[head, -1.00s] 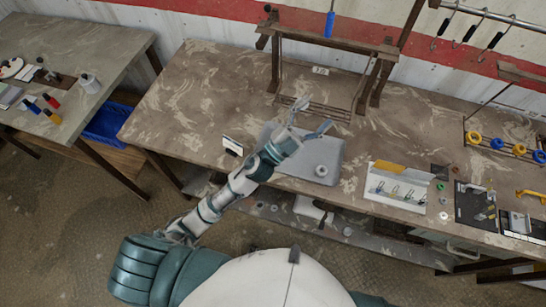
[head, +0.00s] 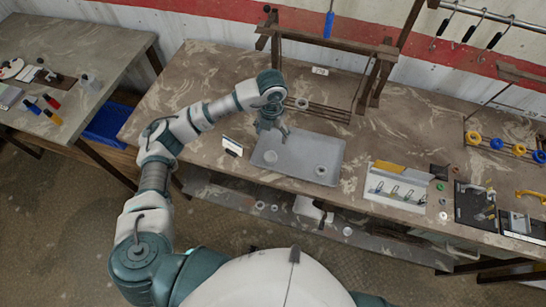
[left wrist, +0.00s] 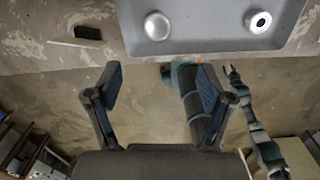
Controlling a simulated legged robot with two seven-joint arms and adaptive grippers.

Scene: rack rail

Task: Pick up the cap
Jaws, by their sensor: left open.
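Two small round pale pieces lie on the grey tray (head: 300,147); I cannot tell for sure which is the cap. The left one (head: 270,156) is a plain whitish disc, also in the left wrist view (left wrist: 157,26). The right one (head: 321,170) shows a dark centre in the left wrist view (left wrist: 260,22). My left gripper (head: 273,130) points down over the tray's far left corner, apart from both pieces. In the left wrist view its fingers (left wrist: 160,82) are spread and empty. What looks like my right gripper (left wrist: 235,80) shows small at the right there.
A small upright card (head: 232,146) stands just left of the tray. A wooden rack (head: 330,42) with rods stands behind it, a pale ring (head: 302,103) at the rods. A white holder (head: 397,188) is to the right. Bare tabletop lies at the left.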

